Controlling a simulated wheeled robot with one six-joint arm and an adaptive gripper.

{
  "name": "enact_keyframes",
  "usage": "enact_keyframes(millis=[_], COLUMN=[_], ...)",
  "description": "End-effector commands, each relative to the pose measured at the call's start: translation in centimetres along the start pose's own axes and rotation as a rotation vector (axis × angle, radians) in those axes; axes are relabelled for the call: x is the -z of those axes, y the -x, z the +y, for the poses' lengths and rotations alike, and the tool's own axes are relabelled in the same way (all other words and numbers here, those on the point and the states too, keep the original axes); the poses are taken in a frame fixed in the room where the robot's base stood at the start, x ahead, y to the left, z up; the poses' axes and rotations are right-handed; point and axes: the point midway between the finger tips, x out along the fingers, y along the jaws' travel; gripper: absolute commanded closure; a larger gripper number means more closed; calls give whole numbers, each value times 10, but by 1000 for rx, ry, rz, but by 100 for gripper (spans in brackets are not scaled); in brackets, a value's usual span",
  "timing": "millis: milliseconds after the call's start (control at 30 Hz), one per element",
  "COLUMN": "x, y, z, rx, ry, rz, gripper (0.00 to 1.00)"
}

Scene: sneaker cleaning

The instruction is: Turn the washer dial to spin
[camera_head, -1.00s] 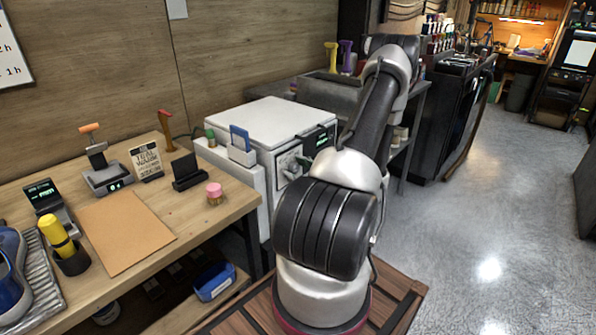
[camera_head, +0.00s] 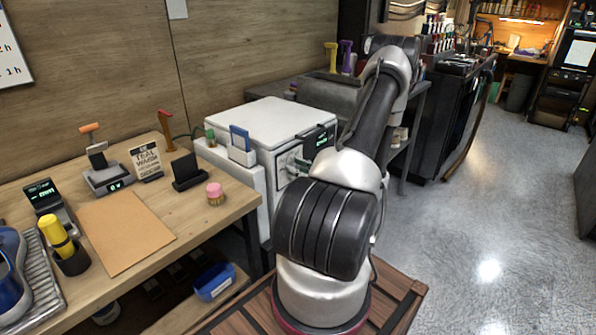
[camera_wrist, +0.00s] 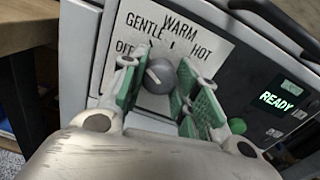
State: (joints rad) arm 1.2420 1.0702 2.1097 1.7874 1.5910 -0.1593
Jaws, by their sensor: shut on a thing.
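The washer (camera_head: 285,118) is a white box with a grey control panel, standing beside the bench in the head view. Its round grey dial (camera_wrist: 163,75) shows in the wrist view, on a pale plate (camera_wrist: 205,48) reading OFF, GENTLE, WARM and HOT. A pale mark sits on the left part of the dial's face. I cannot read a spin label; the plate's lower part is hidden. My gripper (camera_wrist: 158,84) has green-padded fingers on both sides of the dial and is shut on it. In the head view my arm hides the gripper.
A green READY display (camera_wrist: 281,102) and small buttons lie right of the dial. The wooden bench (camera_head: 160,210) stands left of the washer, holding a brown mat (camera_head: 124,230) and several tools. Open grey floor (camera_head: 470,230) lies to the right.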

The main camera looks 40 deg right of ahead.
Motion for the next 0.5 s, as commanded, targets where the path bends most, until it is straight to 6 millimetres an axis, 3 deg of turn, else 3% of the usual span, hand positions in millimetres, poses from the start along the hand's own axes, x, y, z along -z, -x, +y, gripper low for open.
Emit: enact_keyframes(millis=[500], x=[1], y=[0], z=[-1], rx=[9], ry=[-490], rz=[-16], gripper=[93])
